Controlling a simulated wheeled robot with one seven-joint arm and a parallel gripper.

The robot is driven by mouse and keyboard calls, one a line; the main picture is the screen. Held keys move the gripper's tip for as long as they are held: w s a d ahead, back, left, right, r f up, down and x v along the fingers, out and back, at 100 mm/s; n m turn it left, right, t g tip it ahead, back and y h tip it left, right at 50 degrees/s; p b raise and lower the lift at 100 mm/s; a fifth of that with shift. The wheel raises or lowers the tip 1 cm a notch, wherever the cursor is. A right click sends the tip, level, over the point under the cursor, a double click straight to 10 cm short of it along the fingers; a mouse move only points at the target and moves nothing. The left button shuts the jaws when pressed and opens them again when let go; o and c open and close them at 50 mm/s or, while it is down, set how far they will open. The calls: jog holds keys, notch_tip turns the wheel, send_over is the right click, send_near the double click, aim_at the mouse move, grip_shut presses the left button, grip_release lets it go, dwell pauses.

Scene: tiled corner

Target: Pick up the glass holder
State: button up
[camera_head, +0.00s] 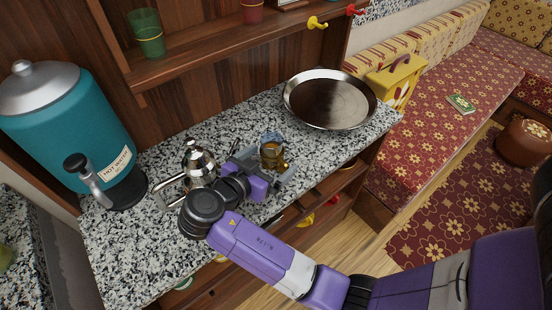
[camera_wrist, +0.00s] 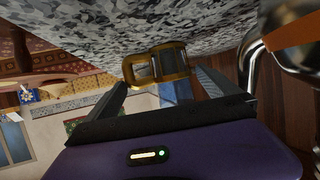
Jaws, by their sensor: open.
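The glass holder (camera_head: 272,156) is a small gold-coloured cup holder with a handle, standing on the speckled counter with a clear bluish glass in it. In the wrist view the holder (camera_wrist: 160,65) shows upside down, with its handle toward the left finger. My gripper (camera_head: 270,166) is open and low over the counter, one finger on each side of the holder. In the wrist view my gripper (camera_wrist: 162,84) has the holder between and just beyond its fingertips, with gaps visible. Whether either finger touches it I cannot tell.
A silver kettle (camera_head: 199,163) stands close to my gripper's left. A teal water dispenser (camera_head: 68,125) is at the far left, and a large round metal tray (camera_head: 330,98) lies behind to the right. A wooden shelf (camera_head: 200,55) overhangs the back. The counter's front right is clear.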

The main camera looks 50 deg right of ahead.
aim_at(282, 153)
jog(key=p+x, duration=0.1)
jog(key=x, duration=0.5)
jog(key=shift+d+f, duration=0.15)
jog(key=shift+d, duration=0.05)
jog(key=shift+c, duration=0.4)
jog(key=c, duration=1.1)
